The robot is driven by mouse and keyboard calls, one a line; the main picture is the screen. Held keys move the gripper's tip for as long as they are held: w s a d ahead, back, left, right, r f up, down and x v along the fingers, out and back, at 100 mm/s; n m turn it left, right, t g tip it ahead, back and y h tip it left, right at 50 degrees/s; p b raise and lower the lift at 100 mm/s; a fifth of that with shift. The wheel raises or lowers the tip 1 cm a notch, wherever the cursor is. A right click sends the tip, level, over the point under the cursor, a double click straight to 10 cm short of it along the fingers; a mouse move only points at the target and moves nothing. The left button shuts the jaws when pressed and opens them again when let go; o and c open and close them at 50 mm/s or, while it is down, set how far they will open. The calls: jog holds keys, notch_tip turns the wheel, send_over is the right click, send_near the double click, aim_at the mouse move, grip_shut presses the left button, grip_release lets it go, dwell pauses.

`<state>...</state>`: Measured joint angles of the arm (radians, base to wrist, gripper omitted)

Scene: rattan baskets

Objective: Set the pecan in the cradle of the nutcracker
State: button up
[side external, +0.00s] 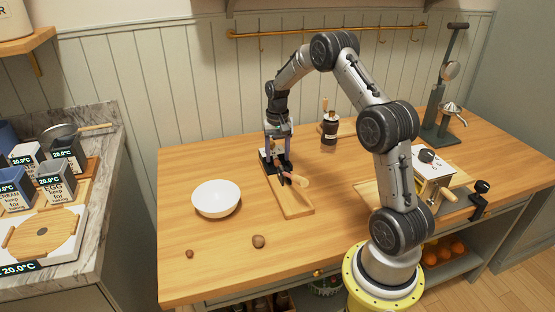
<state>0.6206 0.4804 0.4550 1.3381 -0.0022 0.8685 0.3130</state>
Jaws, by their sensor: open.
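The nutcracker (293,204) appears to be the long wooden board with a metal part and a reddish lever with a pale wooden end, left of the table's middle. My gripper (285,179) is open, pointing down over its middle. The fingers and arm hide much of the cradle area. I cannot tell whether a nut lies between the fingertips or in the cradle. Two brown nuts lie on the table in front: a larger rounded nut (259,241) and a smaller nut (190,254). I cannot tell whether either is the pecan.
A white bowl (216,198) stands left of the nutcracker. A dark bottle-like grinder (329,129) stands behind my arm. A boxy metal device (433,178) and a green stand (440,127) are on the right. The table's front left is mostly clear.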

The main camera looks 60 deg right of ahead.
notch_tip(320, 180, up, 12)
jog(key=shift+f, duration=0.25)
jog(key=shift+w+a, duration=0.1)
jog(key=a+r+n+t+h, duration=0.1)
jog(key=a+r+n+t, duration=0.1)
jog(key=a+r, duration=0.85)
jog(key=s+a+r+n+t, duration=0.2)
jog(key=s+a+r+n, duration=0.1)
jog(key=s+a+r, duration=0.5)
jog(key=s+a+f+n+t, duration=0.1)
jog(key=s+a+f+n, duration=0.15)
jog(key=s+a, duration=0.55)
jog(key=s+a+f+n+y, duration=0.1)
jog(key=s+a+f+n, duration=0.1)
jog(key=s+f, duration=0.4)
jog(key=shift+s+f+n+t, duration=0.35)
jog(key=shift+s+n, duration=0.2)
jog(key=shift+s, duration=0.3)
